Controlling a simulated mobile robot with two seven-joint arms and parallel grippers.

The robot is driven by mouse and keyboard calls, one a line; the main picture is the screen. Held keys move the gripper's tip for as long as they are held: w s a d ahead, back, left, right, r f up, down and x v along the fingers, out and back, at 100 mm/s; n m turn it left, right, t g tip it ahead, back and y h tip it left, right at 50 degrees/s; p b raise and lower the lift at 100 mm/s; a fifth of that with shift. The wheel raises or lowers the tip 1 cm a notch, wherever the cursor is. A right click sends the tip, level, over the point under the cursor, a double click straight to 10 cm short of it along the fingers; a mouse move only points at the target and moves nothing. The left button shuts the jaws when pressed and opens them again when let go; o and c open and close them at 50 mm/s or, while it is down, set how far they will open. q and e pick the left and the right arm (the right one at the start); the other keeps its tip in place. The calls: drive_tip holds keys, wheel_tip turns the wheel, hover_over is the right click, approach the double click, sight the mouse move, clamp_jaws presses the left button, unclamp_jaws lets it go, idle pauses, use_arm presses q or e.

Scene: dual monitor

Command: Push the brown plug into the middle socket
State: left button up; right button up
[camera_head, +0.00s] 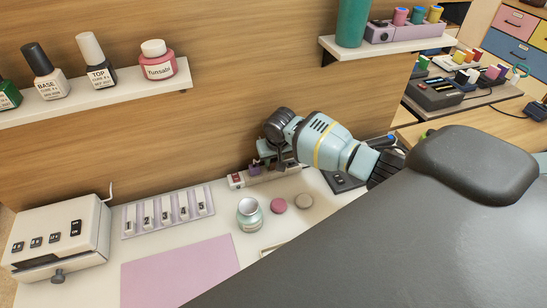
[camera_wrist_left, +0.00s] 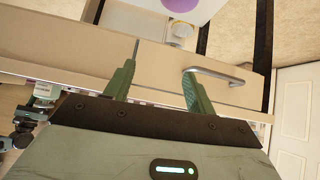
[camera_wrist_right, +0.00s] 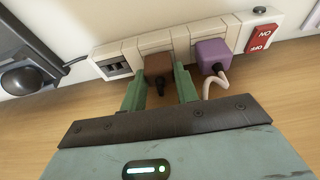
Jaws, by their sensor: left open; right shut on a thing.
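The brown plug (camera_wrist_right: 158,64) is between the fingers of my right gripper (camera_wrist_right: 159,82) in the right wrist view, and the gripper is shut on it. The plug lies against the face of the white power strip (camera_wrist_right: 130,46), near its middle; how deep it sits cannot be told. A purple plug (camera_wrist_right: 212,52) with a pale cord is in the strip beside it, towards the red switch (camera_wrist_right: 262,38). In the head view my right gripper (camera_head: 276,152) is over the strip (camera_head: 288,172), and the brown plug is hard to make out. My left gripper (camera_wrist_left: 160,75) is open and empty, near a drawer front.
A jar (camera_head: 249,214) and two small round pots stand in front of the strip. A pink mat (camera_head: 180,274), a numbered rack (camera_head: 168,212) and a white box (camera_head: 60,240) lie to the left. A shelf with bottles (camera_head: 110,90) is above. A drawer handle (camera_wrist_left: 216,76) is near my left gripper.

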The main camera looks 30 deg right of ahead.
use_arm(q)
drive_tip(key=shift+s+f, duration=0.1)
drive_tip(key=shift+f, duration=0.05)
use_arm(e)
drive_tip(key=shift+f, duration=0.25)
drive_tip(key=o, duration=1)
drive_tip(key=shift+o, duration=0.2)
use_arm(q)
drive_tip(key=shift+w+a+r+p, duration=0.2)
drive_tip(key=shift+w+r+p, duration=0.35)
drive_tip(key=shift+w+r, duration=0.25)
use_arm(e)
drive_tip(key=v, duration=0.7)
drive_tip(key=shift+r, duration=0.4)
use_arm(q)
drive_tip(key=shift+s, duration=0.1)
use_arm(e)
drive_tip(key=shift+s, duration=0.15)
